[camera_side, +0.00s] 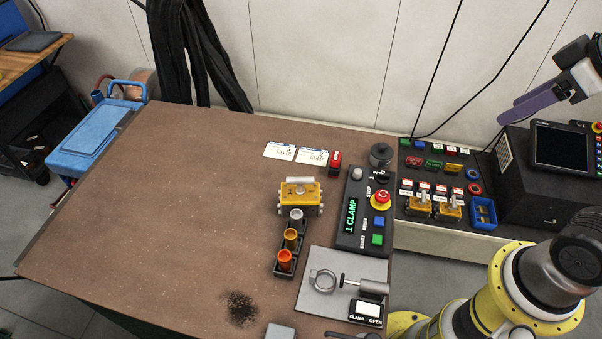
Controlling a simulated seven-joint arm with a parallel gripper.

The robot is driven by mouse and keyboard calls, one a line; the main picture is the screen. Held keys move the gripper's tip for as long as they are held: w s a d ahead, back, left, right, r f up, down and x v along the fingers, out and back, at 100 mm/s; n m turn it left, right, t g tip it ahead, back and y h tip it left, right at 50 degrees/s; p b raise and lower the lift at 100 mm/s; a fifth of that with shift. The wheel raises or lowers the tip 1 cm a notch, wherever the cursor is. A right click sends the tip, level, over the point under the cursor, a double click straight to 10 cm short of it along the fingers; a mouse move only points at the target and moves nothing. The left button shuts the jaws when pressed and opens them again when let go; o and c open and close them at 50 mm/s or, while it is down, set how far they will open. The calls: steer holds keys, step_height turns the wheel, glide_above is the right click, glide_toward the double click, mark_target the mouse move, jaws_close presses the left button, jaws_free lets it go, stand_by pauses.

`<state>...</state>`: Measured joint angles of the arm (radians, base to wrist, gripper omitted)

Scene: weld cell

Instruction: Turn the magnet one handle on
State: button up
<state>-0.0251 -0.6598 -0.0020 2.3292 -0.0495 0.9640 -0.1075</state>
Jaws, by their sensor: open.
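The magnet marked 1 (300,197) is a yellow block standing on the brown table, right of its middle. A pale grey bar lies across its top (300,180), apparently its handle; I cannot tell from its pose whether it is on or off. My gripper (507,114) appears at the upper right, with long purple fingers pointing left and down. It is open and empty, in the air, far to the right of the magnet and apart from it.
A dark tray with orange and grey cups (286,262) sits just before the magnet. A control box reading "1 CLAMP" (350,217) stands to its right. A clamp plate (317,304) lies near the front. The table's left half is clear.

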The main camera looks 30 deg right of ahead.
steer(key=w+a+r+n, duration=0.3)
steer(key=w, duration=0.6)
steer(key=n+g, duration=0.4)
steer(key=n, duration=0.3)
glide_above(300, 179)
steer(key=s+a, duration=0.2)
step_height(300, 179, down, 13)
steer(key=shift+h, duration=0.4)
steer(key=f, duration=0.4)
steer(key=w+d+f, duration=0.1)
steer(key=f, duration=0.3)
steer(key=d+f, duration=0.1)
steer(key=f, duration=0.4)
steer(key=shift+w+f, duration=0.1)
steer(key=shift+w, duration=0.3)
jaws_close()
